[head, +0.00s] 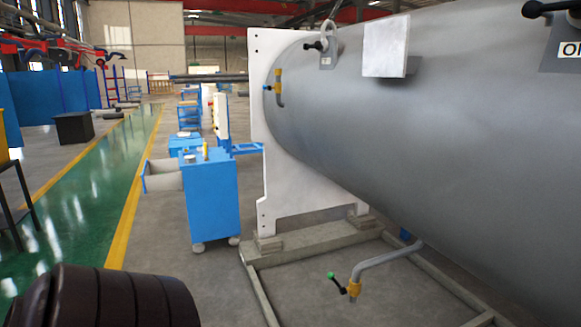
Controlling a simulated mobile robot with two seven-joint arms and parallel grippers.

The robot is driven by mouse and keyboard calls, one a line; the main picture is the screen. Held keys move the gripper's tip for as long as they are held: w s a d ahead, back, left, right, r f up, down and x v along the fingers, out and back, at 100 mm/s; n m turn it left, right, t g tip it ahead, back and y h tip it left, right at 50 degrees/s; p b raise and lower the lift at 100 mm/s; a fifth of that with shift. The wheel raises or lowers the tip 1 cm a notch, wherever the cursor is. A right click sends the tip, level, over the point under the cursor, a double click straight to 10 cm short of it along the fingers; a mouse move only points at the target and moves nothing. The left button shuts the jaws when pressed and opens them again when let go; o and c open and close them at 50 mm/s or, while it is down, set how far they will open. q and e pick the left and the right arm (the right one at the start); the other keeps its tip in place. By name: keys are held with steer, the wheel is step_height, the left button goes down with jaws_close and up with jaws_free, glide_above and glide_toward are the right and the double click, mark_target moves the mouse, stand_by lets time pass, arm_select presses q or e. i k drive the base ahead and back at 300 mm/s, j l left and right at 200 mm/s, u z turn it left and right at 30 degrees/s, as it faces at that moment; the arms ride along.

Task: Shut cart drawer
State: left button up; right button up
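The blue cart (211,198) stands on casters left of the middle in the head view, beside the end of the large grey shell. Its drawer (164,182) is pulled out to the left, with a grey side wall and a blue front panel (144,177) at its far left end. The drawer sits near the top of the cart. A small yellow object (205,149) stands on the cart top. Neither of my grippers shows in this view.
The grey shell (430,130) with its white end plate (310,195) fills the right side, above a floor frame (262,290) with a protruding valve pipe (385,262). Grey floor lies open before the cart. A green walkway (75,220) runs along the left.

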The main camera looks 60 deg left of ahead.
mark_target(172, 179)
steer(key=u, duration=1)
steer(key=j+u, duration=0.4)
steer(key=i+j+u, duration=0.2)
steer(key=j+u, duration=0.25)
steer(key=i+j+u, duration=0.15)
steer(key=u, duration=0.25)
steer(key=i+j+u, duration=0.2)
steer(key=u, duration=0.25)
steer(key=i+j+u, duration=0.3)
steer(key=i+u, duration=0.15)
steer(key=i+j+u, duration=0.2)
steer(key=i+u, duration=0.3)
steer(key=i+j+z, duration=0.15)
steer(key=i, duration=0.45)
steer(key=i+j+z, duration=0.15)
steer(key=i, duration=0.45)
steer(key=i+j+z, duration=0.15)
steer(key=i+z, duration=0.25)
steer(key=i+j+z, duration=0.55)
steer(key=i+j, duration=0.25)
steer(key=i+l, duration=0.2)
steer(key=i, duration=0.2)
steer(key=i+l, duration=0.25)
steer(key=i, duration=0.15)
